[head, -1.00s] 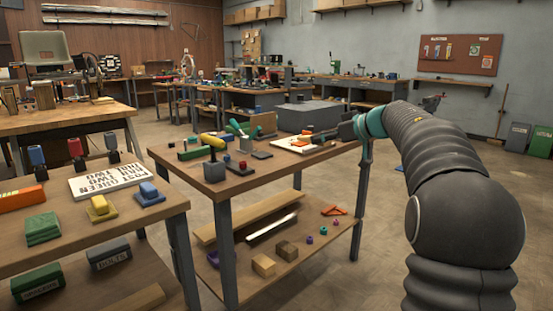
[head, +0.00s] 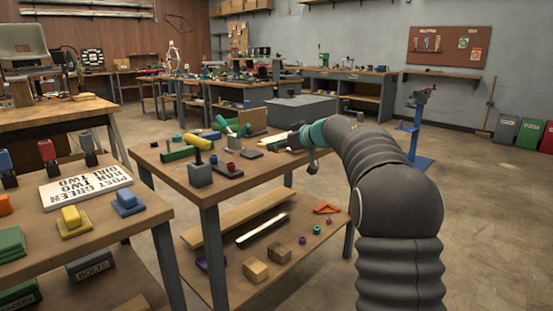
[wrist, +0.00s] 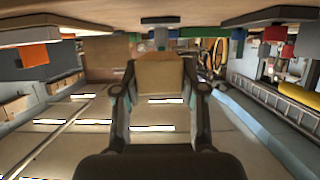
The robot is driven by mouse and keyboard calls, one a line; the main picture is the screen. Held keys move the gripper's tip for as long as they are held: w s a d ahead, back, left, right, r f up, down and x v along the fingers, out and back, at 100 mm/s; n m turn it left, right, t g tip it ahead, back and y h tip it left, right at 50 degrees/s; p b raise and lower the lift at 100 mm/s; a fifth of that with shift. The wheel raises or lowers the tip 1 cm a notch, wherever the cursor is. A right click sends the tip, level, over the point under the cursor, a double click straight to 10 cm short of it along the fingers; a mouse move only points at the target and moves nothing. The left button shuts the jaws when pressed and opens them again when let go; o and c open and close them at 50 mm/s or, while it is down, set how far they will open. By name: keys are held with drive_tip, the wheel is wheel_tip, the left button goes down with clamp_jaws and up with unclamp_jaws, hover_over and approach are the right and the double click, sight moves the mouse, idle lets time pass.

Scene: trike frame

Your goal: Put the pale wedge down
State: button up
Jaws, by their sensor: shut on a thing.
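The pale wedge (wrist: 160,84) sits between the two fingers of my gripper (wrist: 160,92) in the wrist view, and they are shut on it. In the head view my gripper (head: 284,142) is at the far right part of the middle workbench (head: 262,169), low over its top. A pale bit of the wedge (head: 272,144) seems to show at its tip there, too small to make out. I cannot tell whether the wedge touches the bench top.
A grey block (head: 200,174) stands at the bench's near corner. A blue-stand vise (head: 415,125) is on the floor to the right.

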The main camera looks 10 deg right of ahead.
sight(277, 165)
drive_tip(key=shift+w+a+f, duration=0.3)
drive_tip(key=shift+f, duration=0.05)
drive_tip(key=shift+f+b, duration=0.4)
drive_tip(key=shift+f, duration=1.45)
drive_tip(key=shift+f, duration=0.15)
drive_tip(key=o, duration=1)
